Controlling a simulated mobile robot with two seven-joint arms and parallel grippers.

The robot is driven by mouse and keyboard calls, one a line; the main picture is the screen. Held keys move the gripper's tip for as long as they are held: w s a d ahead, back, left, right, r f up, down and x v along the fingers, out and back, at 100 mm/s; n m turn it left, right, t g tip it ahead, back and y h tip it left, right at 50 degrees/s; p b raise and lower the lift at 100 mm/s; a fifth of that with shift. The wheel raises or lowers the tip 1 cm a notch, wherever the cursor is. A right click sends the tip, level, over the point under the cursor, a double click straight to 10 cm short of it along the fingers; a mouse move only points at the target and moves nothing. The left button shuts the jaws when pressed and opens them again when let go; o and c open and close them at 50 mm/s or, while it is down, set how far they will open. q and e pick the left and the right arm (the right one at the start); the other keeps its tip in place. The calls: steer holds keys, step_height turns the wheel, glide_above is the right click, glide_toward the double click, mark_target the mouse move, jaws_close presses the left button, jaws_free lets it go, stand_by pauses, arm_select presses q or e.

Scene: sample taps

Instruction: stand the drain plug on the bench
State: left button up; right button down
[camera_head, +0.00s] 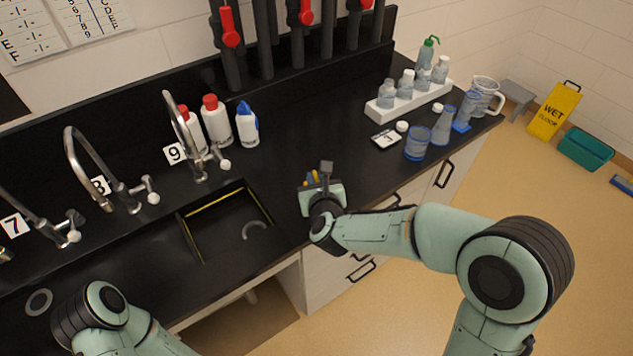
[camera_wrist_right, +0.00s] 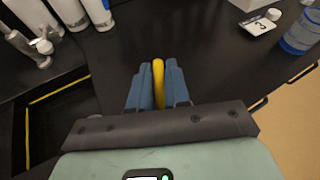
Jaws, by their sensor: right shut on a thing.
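My right gripper (camera_head: 318,180) is over the bench just right of the open sink. Its blue fingers (camera_wrist_right: 155,88) are shut on a slim yellow piece in the right wrist view, which I take for the drain plug (camera_wrist_right: 158,82). The piece stands up between the fingertips; its lower part is hidden. In the head view only small yellow bits show at the fingers. The black bench (camera_head: 290,150) lies around and behind the gripper; I cannot tell whether the plug touches it. My left arm shows at the lower left, but its gripper is out of view.
The sink (camera_head: 226,222) with a yellow-edged rim lies left of the gripper. Taps numbered 7, 8 and 9 (camera_head: 174,153) and several bottles (camera_head: 216,122) stand behind. A white rack (camera_head: 410,100) of bottles, a blue beaker (camera_head: 417,142) and a card (camera_head: 386,139) are right. Bench between is clear.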

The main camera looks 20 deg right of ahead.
steer(key=shift+w+f, duration=0.1)
steer(key=shift+f, duration=0.05)
steer(key=shift+f, duration=0.15)
steer(key=c, duration=1.1)
jaws_free()
arm_select(q)
steer(key=shift+s+f, duration=0.2)
steer(key=shift+f, duration=0.05)
steer(key=shift+w+r, duration=0.1)
arm_select(e)
steer(key=shift+s+r, duration=0.2)
steer(key=shift+r, duration=0.15)
arm_select(q)
steer(key=shift+s+f+b, duration=0.55)
steer(key=shift+f+b, duration=0.2)
steer(key=shift+f, duration=0.1)
arm_select(e)
steer(key=v, duration=1.1)
steer(key=shift+s, duration=0.35)
